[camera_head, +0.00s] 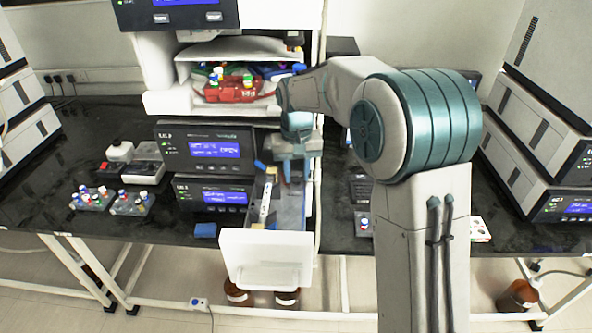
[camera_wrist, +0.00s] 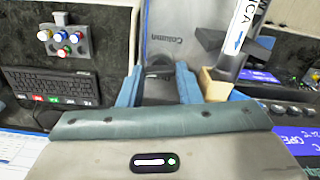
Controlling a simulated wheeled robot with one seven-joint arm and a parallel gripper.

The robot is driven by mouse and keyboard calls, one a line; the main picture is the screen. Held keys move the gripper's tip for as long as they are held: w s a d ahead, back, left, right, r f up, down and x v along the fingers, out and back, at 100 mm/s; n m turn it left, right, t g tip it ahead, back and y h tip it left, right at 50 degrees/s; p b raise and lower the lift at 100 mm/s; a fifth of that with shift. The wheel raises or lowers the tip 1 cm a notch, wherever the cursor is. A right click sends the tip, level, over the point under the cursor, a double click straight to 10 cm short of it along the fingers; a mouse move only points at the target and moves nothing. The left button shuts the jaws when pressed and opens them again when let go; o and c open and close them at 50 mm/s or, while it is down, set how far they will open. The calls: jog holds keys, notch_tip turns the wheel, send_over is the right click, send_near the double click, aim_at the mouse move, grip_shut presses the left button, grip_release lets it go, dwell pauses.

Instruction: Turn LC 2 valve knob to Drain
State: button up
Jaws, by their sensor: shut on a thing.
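My gripper (camera_head: 291,172) reaches down into the open drawer (camera_head: 266,256) of the middle stack in the head view. In the wrist view its two blue fingers (camera_wrist: 158,84) stand apart on either side of a dark grey valve knob (camera_wrist: 158,92) and are shut on it. The knob's pointer and any position marks around it cannot be made out. The LC 2 unit (camera_head: 205,148), with a lit blue screen, is just left of my gripper. A white column (camera_wrist: 241,32) with a blue arrow stands close to the right finger in the wrist view.
A second screened unit (camera_head: 208,193) sits below. A red tray of bottles (camera_head: 235,90) is above. Vial racks (camera_head: 92,198) stand on the dark bench to the left. A keyboard (camera_wrist: 52,87) and a rack of colored caps (camera_wrist: 63,40) lie left of my fingers in the wrist view.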

aim_at(296, 177)
jog(key=n, duration=0.6)
jog(key=shift+r+p, duration=0.1)
jog(key=shift+p, duration=0.3)
jog(key=shift+n, duration=0.4)
jog(key=o, duration=1)
notch_tip(296, 177, up, 14)
jog(key=shift+f, duration=0.1)
